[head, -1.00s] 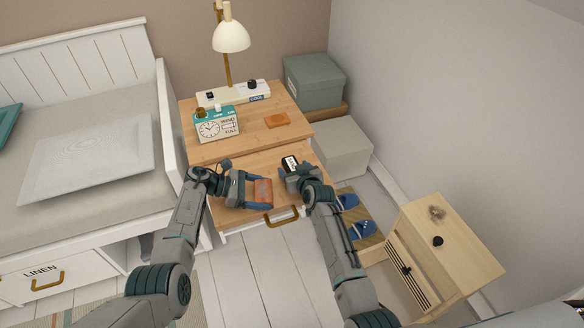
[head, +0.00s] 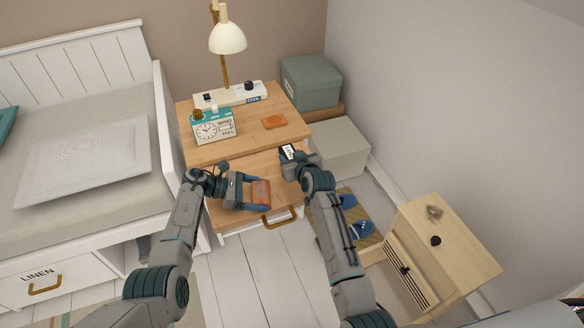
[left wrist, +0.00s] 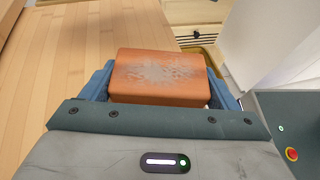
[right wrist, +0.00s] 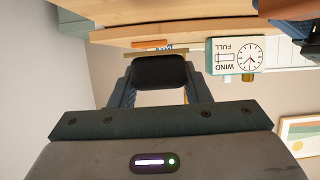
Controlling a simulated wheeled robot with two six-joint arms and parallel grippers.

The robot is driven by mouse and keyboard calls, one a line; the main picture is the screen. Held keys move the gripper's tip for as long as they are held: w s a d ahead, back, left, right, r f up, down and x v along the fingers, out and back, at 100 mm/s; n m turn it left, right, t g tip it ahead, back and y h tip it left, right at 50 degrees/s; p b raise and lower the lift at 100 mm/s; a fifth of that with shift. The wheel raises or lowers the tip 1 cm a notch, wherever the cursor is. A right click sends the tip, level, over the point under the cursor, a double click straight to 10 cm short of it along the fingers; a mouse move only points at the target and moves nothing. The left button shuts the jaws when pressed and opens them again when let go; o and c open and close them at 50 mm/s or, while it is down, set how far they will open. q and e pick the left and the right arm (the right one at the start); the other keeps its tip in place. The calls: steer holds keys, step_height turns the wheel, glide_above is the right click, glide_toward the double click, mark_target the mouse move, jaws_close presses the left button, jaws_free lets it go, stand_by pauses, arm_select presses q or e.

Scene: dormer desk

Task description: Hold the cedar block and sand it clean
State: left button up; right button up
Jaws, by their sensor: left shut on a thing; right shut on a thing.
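The cedar block (head: 261,190) is an orange-brown rectangular block. In the left wrist view its face (left wrist: 160,72) carries a pale grey, splotchy smudge. My left gripper (head: 257,195) is shut on it near the front of the desk. The two blocks are apart. In the right wrist view the dark block (right wrist: 158,72) sits between the fingers; its working face cannot be made out.
The wooden desk (head: 225,150) bears a clock box (head: 213,127), an orange slab (head: 274,122) and a lamp (head: 228,40) on a white base. A drawer handle (head: 279,218) is at its front. Boxes (head: 338,148), slippers (head: 362,228) and a wooden cabinet (head: 440,250) stand right.

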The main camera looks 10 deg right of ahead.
mark_target(292, 149)
step_height(292, 149, up, 4)
steer(key=shift+f, duration=0.1)
steer(key=s+a+r+n+g+y, duration=0.2)
steer(key=s+a+n+g+y, duration=0.45)
steer(key=s+n+y, duration=0.2)
steer(key=shift+n+t, duration=0.25)
steer(key=shift+t, duration=0.1)
steer(key=shift+w+a+f, duration=0.1)
steer(key=shift+f, duration=1.35)
steer(key=shift+a+f, duration=0.1)
steer(key=shift+f, duration=1.3)
steer(key=shift+f, duration=1)
steer(key=shift+a, duration=0.1)
